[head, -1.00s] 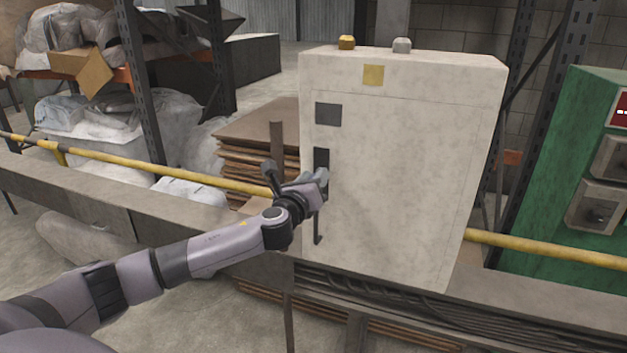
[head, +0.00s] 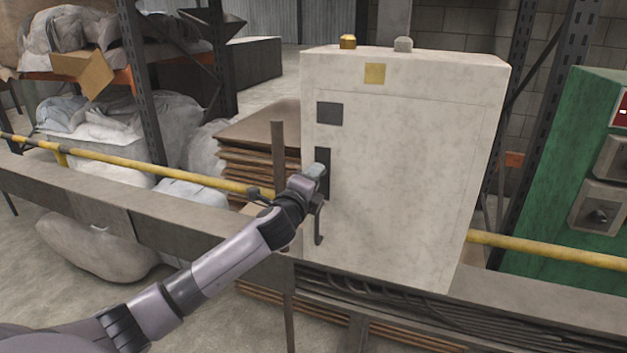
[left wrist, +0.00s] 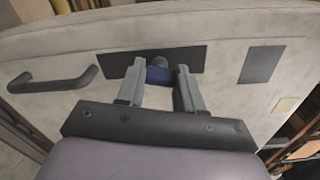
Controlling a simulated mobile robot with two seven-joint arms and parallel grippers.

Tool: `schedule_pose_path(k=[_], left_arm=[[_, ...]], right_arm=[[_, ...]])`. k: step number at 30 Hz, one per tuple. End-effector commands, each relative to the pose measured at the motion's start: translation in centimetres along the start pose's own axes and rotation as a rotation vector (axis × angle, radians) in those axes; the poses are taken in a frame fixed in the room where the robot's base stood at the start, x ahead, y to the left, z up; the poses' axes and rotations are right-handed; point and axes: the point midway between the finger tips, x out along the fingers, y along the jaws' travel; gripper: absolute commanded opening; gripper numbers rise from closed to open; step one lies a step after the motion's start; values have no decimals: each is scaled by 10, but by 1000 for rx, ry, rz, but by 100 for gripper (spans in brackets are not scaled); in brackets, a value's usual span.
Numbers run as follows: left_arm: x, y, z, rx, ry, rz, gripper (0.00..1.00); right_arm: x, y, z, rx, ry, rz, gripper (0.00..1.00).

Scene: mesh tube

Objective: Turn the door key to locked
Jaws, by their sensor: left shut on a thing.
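The pale cabinet door (head: 410,170) has a dark lock plate (head: 323,156) near its left edge. My left gripper (head: 316,172) is at this plate. In the left wrist view, its two grey fingers (left wrist: 160,78) are shut on a small blue door key (left wrist: 158,76) in front of a dark round part on the lock plate (left wrist: 112,64). The fingers hide much of the key, so its exact angle is hard to read. My right gripper is not in view.
A black door handle (head: 318,228) hangs just below my gripper, and it shows at the left in the wrist view (left wrist: 52,80). A yellow rail (head: 150,172) runs behind my arm. Stacked brown boards (head: 262,150) stand left of the cabinet. A green machine (head: 550,190) is at the right.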

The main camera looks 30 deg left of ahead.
Motion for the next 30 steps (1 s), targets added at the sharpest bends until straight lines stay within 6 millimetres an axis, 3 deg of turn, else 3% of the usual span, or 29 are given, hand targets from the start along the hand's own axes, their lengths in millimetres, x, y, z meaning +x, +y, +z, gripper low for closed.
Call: schedule_pose_path(k=[12, 30], left_arm=[[0, 1, 0, -236, 0, 1, 6], [0, 1, 0, -287, 0, 1, 6]], right_arm=[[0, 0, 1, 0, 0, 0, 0], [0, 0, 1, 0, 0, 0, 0]])
